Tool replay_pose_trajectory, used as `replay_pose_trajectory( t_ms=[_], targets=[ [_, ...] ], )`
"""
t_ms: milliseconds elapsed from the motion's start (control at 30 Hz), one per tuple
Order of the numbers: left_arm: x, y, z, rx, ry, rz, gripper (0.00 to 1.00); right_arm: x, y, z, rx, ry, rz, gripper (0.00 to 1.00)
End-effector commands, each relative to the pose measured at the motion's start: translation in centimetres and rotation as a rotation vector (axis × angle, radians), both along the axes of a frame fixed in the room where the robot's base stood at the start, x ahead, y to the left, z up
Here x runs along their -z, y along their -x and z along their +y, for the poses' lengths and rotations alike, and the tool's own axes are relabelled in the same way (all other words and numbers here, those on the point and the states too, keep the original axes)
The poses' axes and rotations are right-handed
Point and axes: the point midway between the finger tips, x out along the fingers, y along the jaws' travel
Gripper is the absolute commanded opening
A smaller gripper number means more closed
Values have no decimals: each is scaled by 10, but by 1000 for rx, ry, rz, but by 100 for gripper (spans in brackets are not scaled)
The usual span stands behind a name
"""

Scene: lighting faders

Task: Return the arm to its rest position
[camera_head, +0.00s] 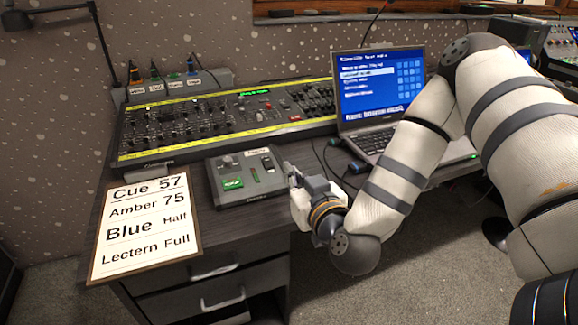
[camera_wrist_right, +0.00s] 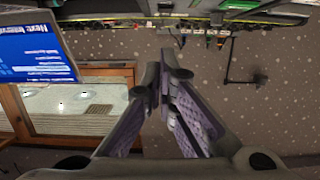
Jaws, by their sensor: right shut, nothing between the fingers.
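My right arm comes in from the right in the head view. Its gripper (camera_head: 293,172) is by the right side of the small grey control box (camera_head: 231,197), and I cannot tell whether they touch. In the right wrist view the fingers (camera_wrist_right: 165,80) come together at the tips, with nothing between them. The box has a knob, a green lit display and a slider slot on its top. The fingertips are small and partly hidden by the wrist in the head view. My left gripper is not in view.
A long mixing console (camera_head: 225,118) stands behind the box. An open laptop (camera_head: 382,85) is at its right, partly behind my right arm. A cue sheet (camera_head: 147,228) lies at the desk's front left. A lamp stand (camera_head: 100,45) is at the far left.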

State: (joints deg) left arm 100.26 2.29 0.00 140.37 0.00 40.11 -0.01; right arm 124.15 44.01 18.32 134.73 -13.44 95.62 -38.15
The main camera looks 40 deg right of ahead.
Motion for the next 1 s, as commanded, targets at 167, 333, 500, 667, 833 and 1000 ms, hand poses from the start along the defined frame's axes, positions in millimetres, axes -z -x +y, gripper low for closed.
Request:
replay_pose_trajectory(
  t_ms=[167,333,500,667,833,1000],
  targets=[
    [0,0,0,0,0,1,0,0,0,0,0,0,0,0],
    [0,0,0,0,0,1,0,0,0,0,0,0,0,0],
    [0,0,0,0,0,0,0,22,7,14,-46,-19,70,0],
    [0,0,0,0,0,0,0,119,64,67,-211,-116,431,0],
    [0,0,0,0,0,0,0,214,192,99,-292,-214,955,0],
    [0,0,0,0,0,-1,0,247,320,92,-227,-235,1403,0]
  ],
)
